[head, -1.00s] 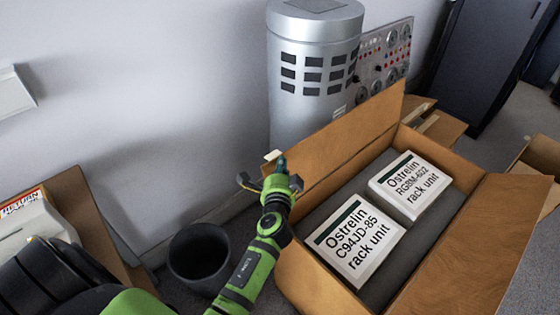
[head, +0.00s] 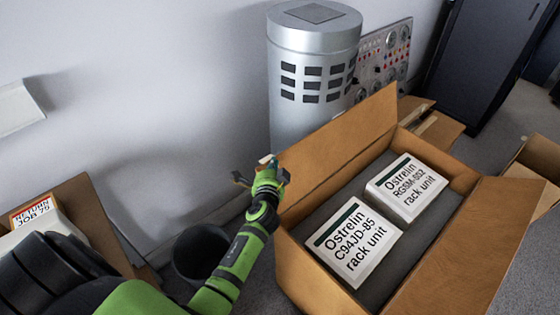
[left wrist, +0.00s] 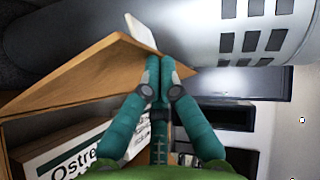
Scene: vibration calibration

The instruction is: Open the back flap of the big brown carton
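The big brown carton (head: 322,285) stands open on the floor. Its back flap (head: 338,150) stands up along the side toward the wall. The flap's edge and pointed corner also show in the left wrist view (left wrist: 90,75). My left gripper (head: 270,165) is at the near upper corner of this flap. In the left wrist view its teal fingers (left wrist: 158,72) come together at the flap's edge, closed on it. A small white strip (left wrist: 139,29) sticks out behind the fingertips. My right gripper is not in view.
Two white rack unit boxes (head: 353,243) (head: 407,188) lie on grey padding in the carton. The front flap (head: 470,255) is folded outward. A silver cylinder (head: 313,65) and a knobbed panel (head: 385,60) stand behind. A dark bin (head: 203,255) is left of the carton.

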